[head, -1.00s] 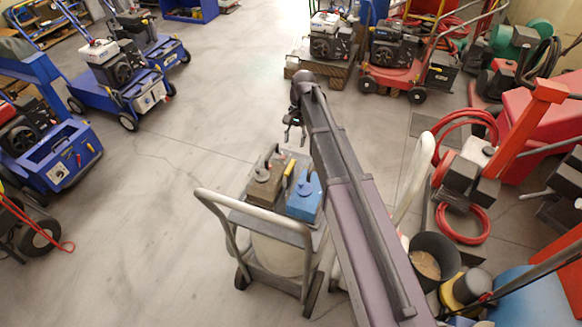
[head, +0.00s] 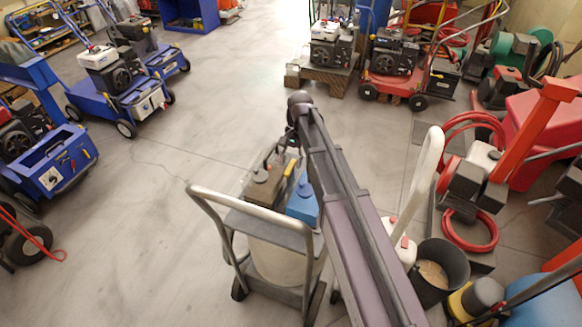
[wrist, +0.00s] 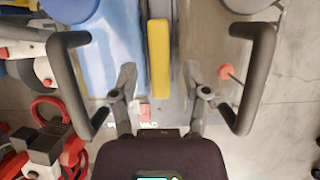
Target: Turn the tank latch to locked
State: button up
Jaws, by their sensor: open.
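A yellow bar (wrist: 159,58) lies between a blue block and a brownish-grey block; it also shows in the head view (head: 289,167). It may be the tank latch, but I cannot tell for sure or read its setting. My gripper (wrist: 161,36) is open and empty, its fingers spread wide on either side of the bar. They appear clear of it. In the head view my gripper (head: 291,139) is small and dark, at the far end of the cart (head: 264,228). A red knob (wrist: 226,72) shows right of the bar. My arm hides part of the blue block (head: 302,204).
The brown block (head: 264,186) has a dark hooped handle. A pale tank (head: 272,259) sits low in the cart. A black bucket (head: 438,270) and red hose (head: 470,228) are at right. Blue machines (head: 48,165) stand at left. The floor left of the cart is clear.

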jog(key=shift+s+f, duration=0.15)
jog(key=shift+f, duration=0.25)
grip_shut()
